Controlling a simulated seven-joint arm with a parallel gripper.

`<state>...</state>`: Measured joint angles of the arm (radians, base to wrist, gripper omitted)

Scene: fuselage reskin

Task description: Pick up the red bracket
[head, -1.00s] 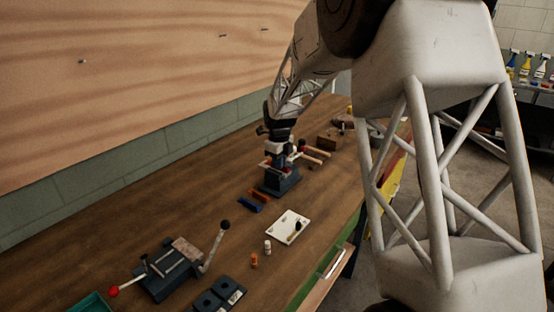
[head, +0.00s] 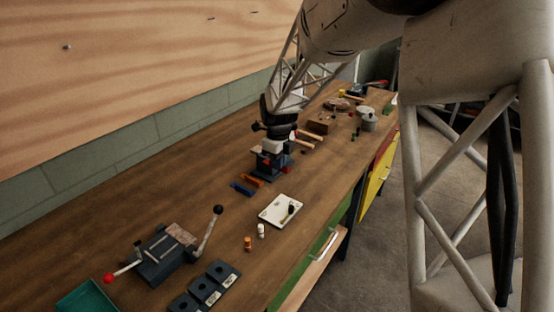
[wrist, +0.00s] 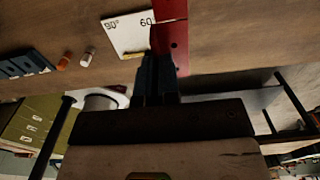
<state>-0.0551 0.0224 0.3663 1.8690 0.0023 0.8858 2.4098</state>
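The red bracket (wrist: 174,45) shows in the wrist view as an upright red strip with small dark holes, right at the tips of my fingers. My gripper (wrist: 156,62) has dark fingers pointing at it and overlapping its lower left part. The fingers look close together, but whether they grip the bracket is unclear. In the head view my gripper (head: 272,163) is low over the bench, and a small red patch shows at its lower right. An orange-red piece (head: 253,180) and a blue piece (head: 241,188) lie on the wood left of it.
A white card with angle marks (head: 281,210) lies in front, with a white bottle (head: 261,231) and an orange bottle (head: 248,244). A vise with a red-tipped lever (head: 163,250), dark blocks (head: 221,270) and a teal tray (head: 88,297) are nearer. Wooden-handled tools (head: 307,135) lie behind.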

